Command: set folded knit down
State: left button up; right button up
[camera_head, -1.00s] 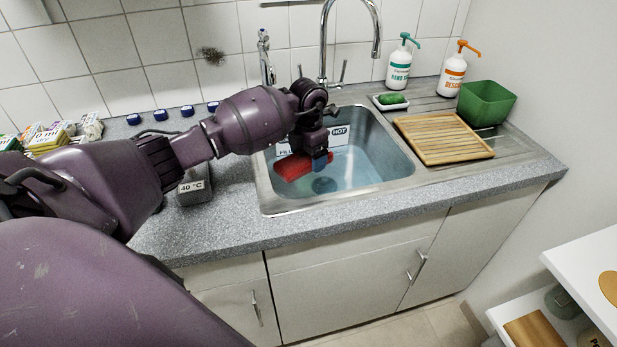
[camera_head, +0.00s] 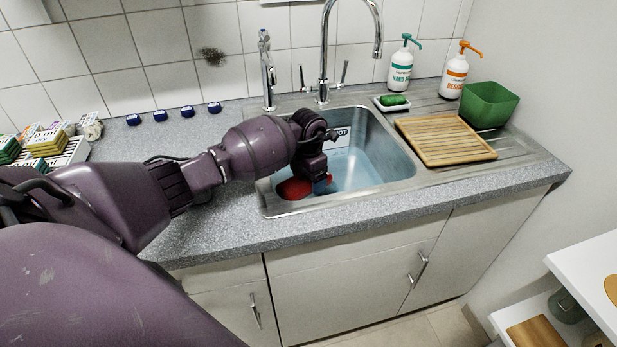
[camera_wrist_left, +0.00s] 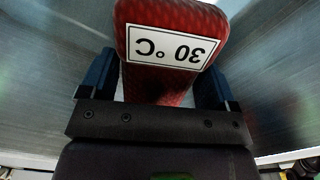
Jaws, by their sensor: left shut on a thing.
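The folded knit (camera_head: 295,189) is red, with a white label reading "30 °C" that shows upside down in the left wrist view (camera_wrist_left: 168,75). My left gripper (camera_head: 322,184) is shut on it, with a blue finger on each side of the knit in the left wrist view (camera_wrist_left: 155,85). In the head view the gripper points down into the sink basin (camera_head: 385,160), and the knit is inside the basin near its left front. The arm hides part of the knit. I cannot tell whether the knit touches the basin's bottom. My right gripper is not in view.
A wooden slatted board (camera_head: 445,139) lies on the drainer right of the sink, with a green tub (camera_head: 488,106) behind it. Two pump bottles (camera_head: 401,68) and a tall tap (camera_head: 323,50) stand at the back. Blue caps (camera_head: 187,111) line the counter's rear. The front counter strip is clear.

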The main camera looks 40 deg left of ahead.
pick_arm(q)
jog(key=shift+f, duration=0.4)
jog(key=shift+f, duration=0.2)
jog(key=o, duration=0.9)
jog(key=shift+c, duration=0.2)
jog(key=shift+r, duration=0.3)
notch_tip(320, 180, up, 13)
jog(key=p, duration=0.1)
jog(key=shift+f, duration=0.2)
